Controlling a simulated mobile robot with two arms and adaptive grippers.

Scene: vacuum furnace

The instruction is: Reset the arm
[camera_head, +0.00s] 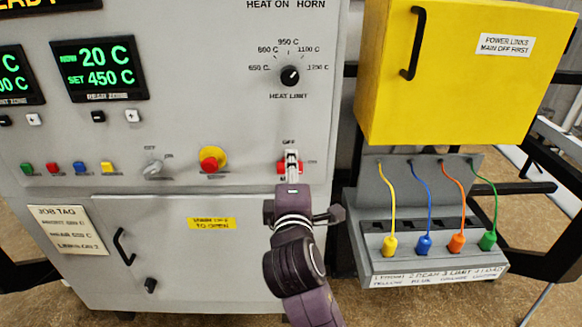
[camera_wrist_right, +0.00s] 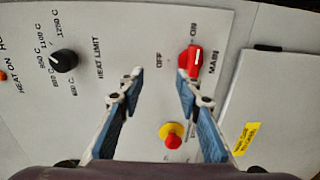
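My right gripper (camera_head: 291,163) is in front of the furnace panel, at the red main switch (camera_head: 282,168) below the OFF mark. In the right wrist view my right gripper (camera_wrist_right: 158,80) has its two blue-padded fingers spread apart with nothing between them. The red main switch (camera_wrist_right: 191,61) shows just beyond one fingertip, beside the ON and OFF marks. I cannot tell whether the finger touches it. In the head view the gripper hides part of the switch. My left gripper is not in view.
The red emergency button (camera_head: 212,159) and key switch (camera_head: 153,167) are left of my gripper. The heat limit knob (camera_head: 290,76) is above. To the right stand a yellow box (camera_head: 455,85) and a grey socket panel (camera_head: 400,265) with several coloured cables.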

